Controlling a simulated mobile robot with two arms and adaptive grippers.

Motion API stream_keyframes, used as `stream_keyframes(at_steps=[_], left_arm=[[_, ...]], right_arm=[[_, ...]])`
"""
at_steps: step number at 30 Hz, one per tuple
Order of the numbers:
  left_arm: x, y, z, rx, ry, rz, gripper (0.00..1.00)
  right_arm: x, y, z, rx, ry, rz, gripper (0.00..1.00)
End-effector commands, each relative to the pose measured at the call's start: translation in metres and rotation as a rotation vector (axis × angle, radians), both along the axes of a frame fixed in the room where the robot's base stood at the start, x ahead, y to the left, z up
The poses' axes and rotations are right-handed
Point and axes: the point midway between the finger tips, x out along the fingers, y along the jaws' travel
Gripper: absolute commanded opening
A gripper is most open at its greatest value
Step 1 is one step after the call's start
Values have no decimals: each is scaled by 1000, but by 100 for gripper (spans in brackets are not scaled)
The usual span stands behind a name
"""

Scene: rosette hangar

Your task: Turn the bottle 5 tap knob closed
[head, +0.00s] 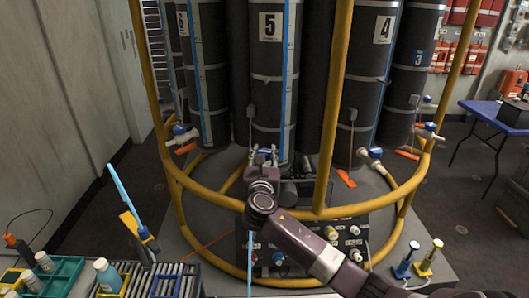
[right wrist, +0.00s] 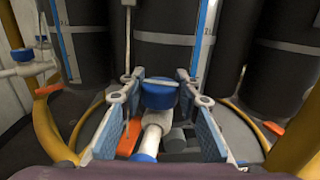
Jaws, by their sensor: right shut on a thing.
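Bottle 5 (head: 268,100), a tall dark cylinder with a "5" label, stands at the middle of the rosette in the head view. Its lower part shows in the right wrist view (right wrist: 168,60). My right gripper (head: 263,157) is at the foot of bottle 5. A white pipe (right wrist: 152,138) runs from the knob toward the camera. In the head view my gripper mostly hides the knob. My left gripper is not in view.
Yellow rails (head: 337,110) ring the bottles and pass close to my right arm. Bottle 4 (head: 372,90) and its blue-knobbed tap (head: 375,153) stand to the right. A valve panel (head: 345,240) sits below. A blue table (head: 490,112) is at the far right.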

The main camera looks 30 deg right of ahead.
Motion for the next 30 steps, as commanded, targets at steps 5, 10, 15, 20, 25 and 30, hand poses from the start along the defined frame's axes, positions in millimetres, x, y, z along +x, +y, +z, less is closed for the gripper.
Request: stream_keyframes(at_steps=[5, 10, 15, 20, 25, 30], left_arm=[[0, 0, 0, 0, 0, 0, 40], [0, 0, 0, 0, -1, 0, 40], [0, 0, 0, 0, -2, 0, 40], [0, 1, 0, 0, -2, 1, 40], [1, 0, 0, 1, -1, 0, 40], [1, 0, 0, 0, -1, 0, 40]], right_arm=[[0, -1, 0, 0, 0, -1, 39], [0, 0, 0, 0, 0, 0, 49], [0, 0, 0, 0, 0, 1, 49], [-8, 6, -1, 1, -1, 3, 49], [-33, 25, -1, 1, 1, 5, 49], [-63, 47, -1, 3, 0, 3, 49]])
